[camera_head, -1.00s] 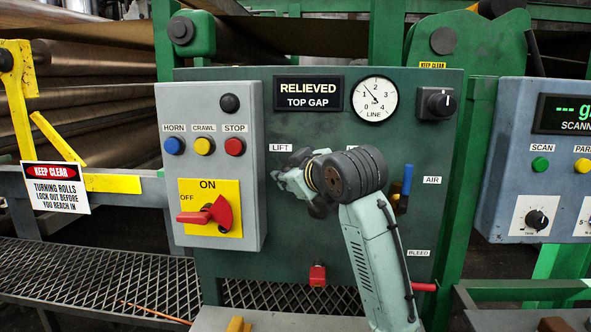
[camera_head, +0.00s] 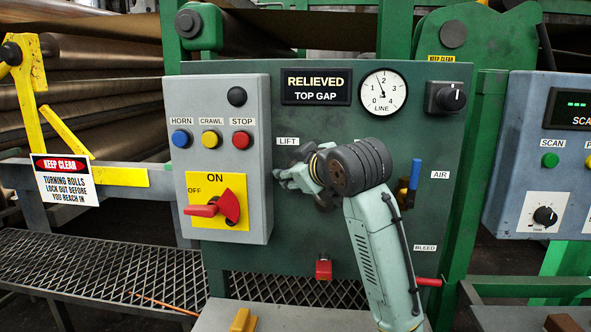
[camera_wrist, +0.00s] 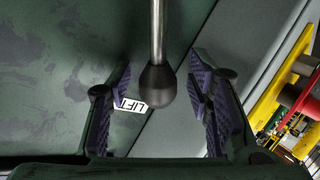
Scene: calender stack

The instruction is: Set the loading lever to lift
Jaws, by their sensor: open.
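The knob lies between the two purple-padded fingers of my gripper (camera_wrist: 160,100), which are open with a gap on each side. In the head view my gripper (camera_head: 288,178) is just below the white LIFT label (camera_head: 286,141), beside the grey switch box. The lever is hidden there behind my arm. The LIFT label also shows beside the left finger in the wrist view (camera_wrist: 130,104). The display (camera_head: 316,86) reads RELIEVED, TOP GAP.
The grey box (camera_head: 257,180) with buttons and a red rotary switch (camera_head: 215,207) stands close left of my gripper. A blue-handled lever (camera_head: 414,175) is right of my arm, near AIR. A LINE gauge (camera_head: 383,92) and black knob (camera_head: 451,98) sit above. A red handle (camera_head: 428,282) is near BLEED.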

